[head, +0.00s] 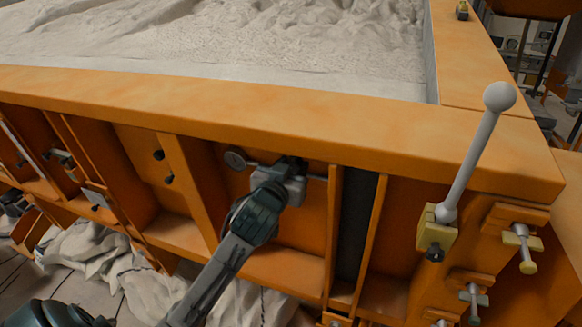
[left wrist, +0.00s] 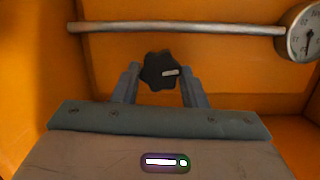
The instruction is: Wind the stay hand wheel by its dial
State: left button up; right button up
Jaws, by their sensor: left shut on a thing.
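The stay hand wheel is a black lobed knob (left wrist: 160,72) with a pale mark pointing right. In the left wrist view it sits between the fingers of my left gripper (left wrist: 160,88), which is shut on it. In the head view my left gripper (head: 289,170) reaches into a bay of the orange frame and mostly hides the wheel. The round dial (head: 235,159) is at the end of a thin metal rod, left of the gripper. In the left wrist view the dial (left wrist: 302,33) is at the upper right, partly cut off, its needle pointing roughly down. My right gripper is not in view.
The orange rim (head: 240,108) of the sandbed runs just above the gripper, with pale sand (head: 300,50) beyond. A lever with a white ball (head: 499,97) rises at the right. Upright ribs (head: 333,235) bound the bay. Crumpled grey cloth (head: 100,245) lies below left.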

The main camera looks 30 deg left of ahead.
pick_arm(q)
jog(key=m+y, duration=0.1)
jog(key=m, duration=0.2)
jog(key=shift+d+f+m, duration=0.1)
jog(key=shift+d+m, duration=0.05)
jog(key=shift+m, duration=0.25)
jog(key=m+y, duration=0.1)
jog(key=m, duration=0.2)
jog(key=shift+w+d+f+m, duration=0.1)
jog(key=shift+m, duration=0.3)
jog(key=m+y, duration=0.1)
jog(key=m, duration=0.3)
jog(key=shift+f+m+t+y, duration=0.15)
jog(key=shift+m+t+y, duration=0.3)
jog(key=shift+m, duration=1.65)
jog(key=o, duration=1)
jog(key=shift+c, duration=0.2)
